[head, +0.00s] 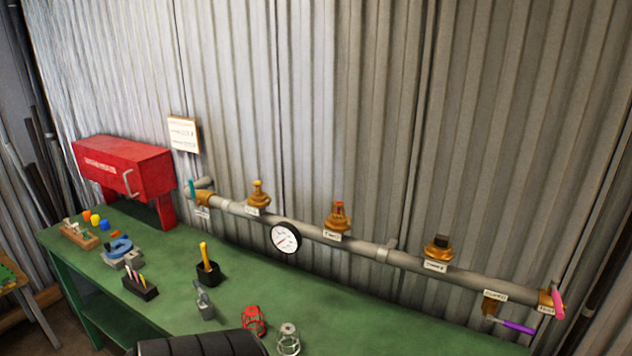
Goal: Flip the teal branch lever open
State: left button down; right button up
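The teal lever (191,188) is at the left end of the grey pipe (330,240), on a brass valve (205,198). It is small in the head view and appears to stand roughly upright. A small white label (202,213) hangs below this valve. Neither of my grippers shows in the head view, so nothing is seen touching the lever.
A red cabinet (125,168) stands just left of the lever. The pipe also carries brass valves, a round gauge (285,237), a purple lever (519,327) and a pink lever (558,304). Tools stand on the green bench (180,250). A dark ribbed shape is at the bottom edge.

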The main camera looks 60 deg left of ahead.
aim_at(191, 180)
jog(key=u, duration=1.25)
jog(key=j+u, duration=0.2)
jog(key=j, duration=0.2)
jog(key=i+j+u, duration=0.1)
jog(key=j+u, duration=0.15)
jog(key=i+j+u, duration=0.2)
jog(key=j, duration=0.25)
jog(key=j+u, duration=0.25)
jog(key=i+j, duration=0.05)
jog(key=j, duration=0.05)
